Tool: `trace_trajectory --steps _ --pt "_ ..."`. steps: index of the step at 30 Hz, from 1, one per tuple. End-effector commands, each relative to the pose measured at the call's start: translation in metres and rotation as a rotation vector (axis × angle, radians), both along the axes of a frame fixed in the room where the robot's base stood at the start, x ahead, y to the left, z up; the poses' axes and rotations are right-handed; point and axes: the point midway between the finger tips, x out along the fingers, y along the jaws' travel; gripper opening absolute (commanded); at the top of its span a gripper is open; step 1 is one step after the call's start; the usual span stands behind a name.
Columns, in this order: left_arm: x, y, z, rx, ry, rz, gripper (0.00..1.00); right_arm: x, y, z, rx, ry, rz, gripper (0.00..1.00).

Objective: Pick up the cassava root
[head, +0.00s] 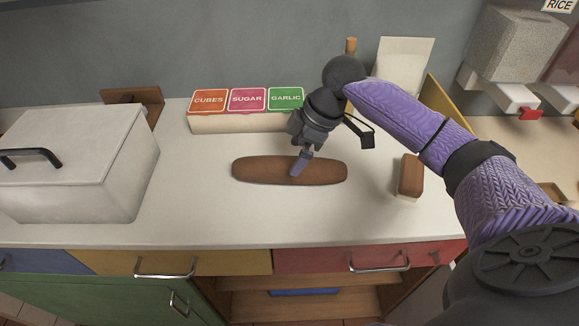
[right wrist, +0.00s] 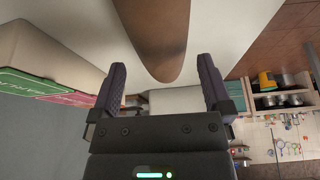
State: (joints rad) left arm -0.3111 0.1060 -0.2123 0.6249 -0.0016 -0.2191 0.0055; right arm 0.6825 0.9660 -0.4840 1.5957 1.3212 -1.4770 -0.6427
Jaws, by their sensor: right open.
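The cassava root (head: 255,170) is a long brown root lying crosswise on the white counter. In the right wrist view one rounded end of the cassava root (right wrist: 160,40) shows ahead of the fingers, roughly centred in the gap between them. My right gripper (head: 301,163) points down at the middle of the root, and a purple finger overlaps it in the head view. The right gripper (right wrist: 161,75) is open with nothing held between its fingers. I cannot tell whether a finger touches the root. My left gripper is not in view.
A box with labelled lids, cubes, sugar and garlic (head: 237,123), stands behind the root. A white lidded container (head: 75,165) is at the left. A brown-and-white block (head: 410,177) lies to the right. The counter (head: 200,220) in front is clear.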

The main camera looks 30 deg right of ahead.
Motion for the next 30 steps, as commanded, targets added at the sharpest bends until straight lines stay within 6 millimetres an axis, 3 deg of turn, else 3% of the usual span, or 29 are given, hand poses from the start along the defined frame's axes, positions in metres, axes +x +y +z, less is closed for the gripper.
trace_trajectory --steps 9,15,27,29,30 --pt "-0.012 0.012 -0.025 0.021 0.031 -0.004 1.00 0.012 0.019 -0.054 0.000 0.000 -0.001 1.00" --pt "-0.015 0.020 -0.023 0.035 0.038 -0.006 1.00 0.013 0.019 -0.051 -0.001 -0.003 -0.002 0.98" --pt "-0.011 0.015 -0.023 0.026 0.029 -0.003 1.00 0.012 0.019 -0.051 -0.001 -0.003 -0.002 0.13" --pt "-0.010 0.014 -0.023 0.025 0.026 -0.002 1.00 0.012 0.019 -0.051 -0.001 -0.003 -0.002 0.00" --pt "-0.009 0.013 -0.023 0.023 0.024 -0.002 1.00 0.012 0.019 -0.051 -0.001 -0.003 -0.002 0.00"
